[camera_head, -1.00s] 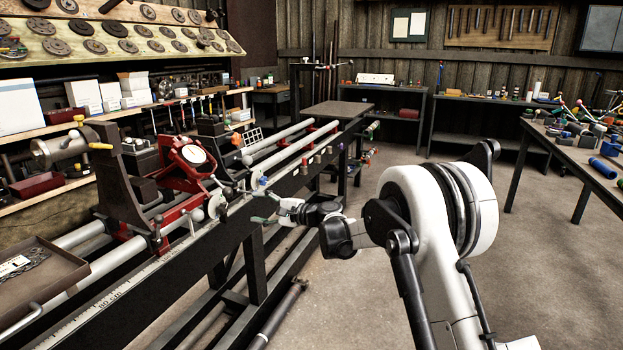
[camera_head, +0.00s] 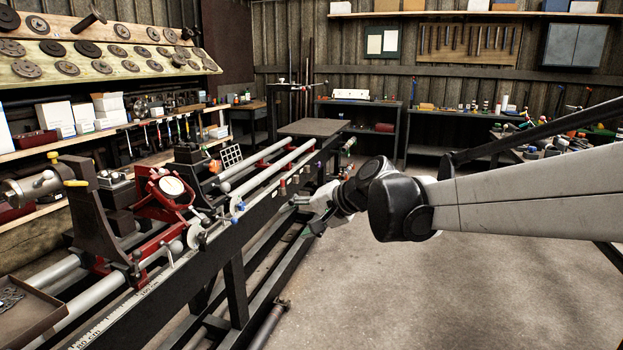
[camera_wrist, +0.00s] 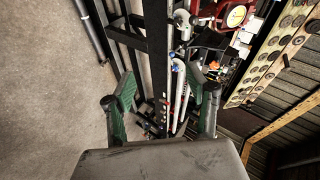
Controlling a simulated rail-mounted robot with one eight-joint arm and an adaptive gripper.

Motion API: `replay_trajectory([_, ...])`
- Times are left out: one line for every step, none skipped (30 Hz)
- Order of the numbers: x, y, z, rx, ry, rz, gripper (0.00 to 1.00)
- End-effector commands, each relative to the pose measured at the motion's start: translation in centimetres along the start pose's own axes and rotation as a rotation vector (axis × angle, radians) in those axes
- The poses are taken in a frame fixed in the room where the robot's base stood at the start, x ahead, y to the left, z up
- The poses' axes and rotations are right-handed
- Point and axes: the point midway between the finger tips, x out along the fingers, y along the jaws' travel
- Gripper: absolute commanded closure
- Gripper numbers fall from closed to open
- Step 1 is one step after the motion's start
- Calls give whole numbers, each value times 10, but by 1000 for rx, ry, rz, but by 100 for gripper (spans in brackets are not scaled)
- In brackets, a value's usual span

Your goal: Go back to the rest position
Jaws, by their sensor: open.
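My gripper (camera_head: 308,213) is beside the right side of the lathe bench in the head view, at the end of my arm, which reaches in from the right edge. In the wrist view my gripper (camera_wrist: 167,102) shows its two green-padded fingers spread wide apart with nothing between them. The lathe (camera_head: 172,188), with its red carriage and round white dial, stands to the left of my gripper. The lathe bed and bench frame (camera_wrist: 152,60) show beyond the fingers in the wrist view, apart from them.
A shelf of tools (camera_head: 150,128) and boards of round discs run along the left wall. A tray (camera_head: 28,312) sits at the near left. Dark shelves (camera_head: 378,130) and a cluttered table stand at the back. The floor (camera_head: 400,290) right of the bench is clear.

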Motion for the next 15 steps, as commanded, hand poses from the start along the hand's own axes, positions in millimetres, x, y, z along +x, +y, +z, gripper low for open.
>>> replay_trajectory([-18, 3, 6, -23, 11, 27, 48])
replay_trajectory([-28, 6, 10, -39, 17, 44, 48])
replay_trajectory([-40, 11, 15, -59, 25, 68, 48])
replay_trajectory([-49, 15, 19, -74, 31, 86, 48])
replay_trajectory([-57, 19, 22, -89, 37, 103, 48])
replay_trajectory([-69, 24, 28, -110, 44, 126, 48])
replay_trajectory([-78, 28, 32, -125, 49, 145, 48])
replay_trajectory([-86, 32, 36, -140, 54, 162, 48])
replay_trajectory([-98, 38, 42, -159, 61, 186, 48])
replay_trajectory([-106, 42, 46, -175, 66, 205, 48])
replay_trajectory([-114, 47, 50, -190, 71, 223, 48])
replay_trajectory([-125, 53, 56, -209, 77, 247, 48])
replay_trajectory([-133, 58, 61, -223, 81, 265, 48])
replay_trajectory([-141, 63, 65, -238, 85, 284, 48])
replay_trajectory([-152, 69, 72, -259, 90, 309, 48])
